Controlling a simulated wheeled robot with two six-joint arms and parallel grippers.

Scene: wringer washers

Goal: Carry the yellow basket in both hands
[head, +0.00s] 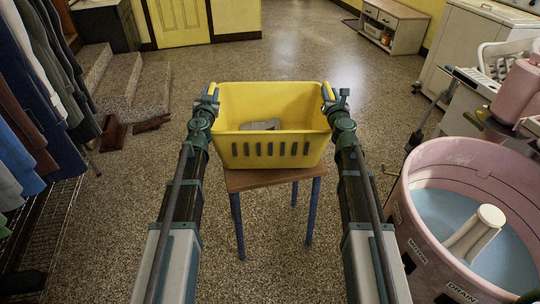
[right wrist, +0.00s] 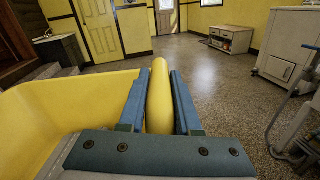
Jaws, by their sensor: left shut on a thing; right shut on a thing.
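The yellow basket (head: 268,150) is in the middle of the head view, upright, over a small stool with a brown top (head: 262,179) and blue legs. I cannot tell whether the basket rests on the stool or is just above it. A small grey thing (head: 261,125) lies inside. My left gripper (head: 211,92) is shut on the basket's left handle. My right gripper (head: 329,95) is shut on its right handle. In the right wrist view the yellow handle (right wrist: 160,95) is between the two blue fingers, and the basket's wall (right wrist: 50,115) shows at left.
A pink washer tub (head: 410,190) with blue water stands close at right. A low cabinet (head: 392,24) is at the back right. The speckled floor beyond the basket is clear.

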